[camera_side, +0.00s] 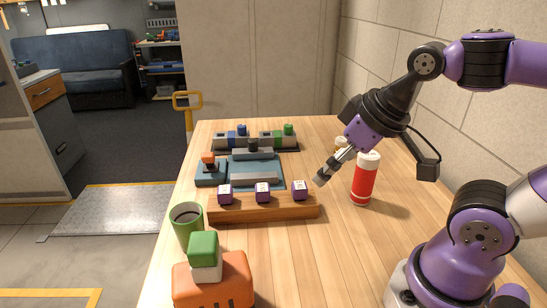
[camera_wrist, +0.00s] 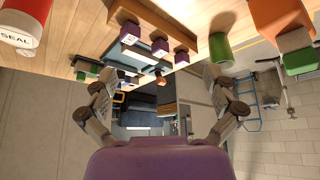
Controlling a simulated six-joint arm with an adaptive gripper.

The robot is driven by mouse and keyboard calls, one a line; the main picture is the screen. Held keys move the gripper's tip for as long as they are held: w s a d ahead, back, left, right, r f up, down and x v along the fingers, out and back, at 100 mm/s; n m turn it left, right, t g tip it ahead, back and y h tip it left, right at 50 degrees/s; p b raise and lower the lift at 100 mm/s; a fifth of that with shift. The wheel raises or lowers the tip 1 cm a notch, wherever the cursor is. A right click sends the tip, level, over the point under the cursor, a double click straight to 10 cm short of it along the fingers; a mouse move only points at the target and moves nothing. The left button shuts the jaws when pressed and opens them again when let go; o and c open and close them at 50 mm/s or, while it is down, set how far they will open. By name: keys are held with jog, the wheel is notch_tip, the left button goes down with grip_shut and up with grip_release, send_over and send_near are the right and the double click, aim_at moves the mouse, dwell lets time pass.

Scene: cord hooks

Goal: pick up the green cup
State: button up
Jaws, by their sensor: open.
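The green cup (camera_side: 186,226) stands upright at the table's left edge in the side view, with dark contents or a dark inside showing at its rim. It also shows at the top right of the wrist view (camera_wrist: 220,51). My gripper (camera_side: 321,179) is above the table's right half, beside the red bottle and well to the right of the cup. In the wrist view my gripper's two fingers (camera_wrist: 158,76) are spread wide with nothing between them. The cup lies outside them, past the right finger.
A red bottle (camera_side: 365,181) with a white cap stands right of my gripper. A wooden rail (camera_side: 285,209) with purple blocks lies between gripper and cup. An orange box (camera_side: 214,282) topped by a white and green block stands before the cup.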

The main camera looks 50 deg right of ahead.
jog(key=n+t+y, duration=0.6)
jog(key=n+y, duration=0.1)
jog(key=y, duration=0.1)
send_near(174, 216)
jog(key=x, duration=0.7)
jog(key=shift+a, duration=0.1)
jog(key=c, duration=1)
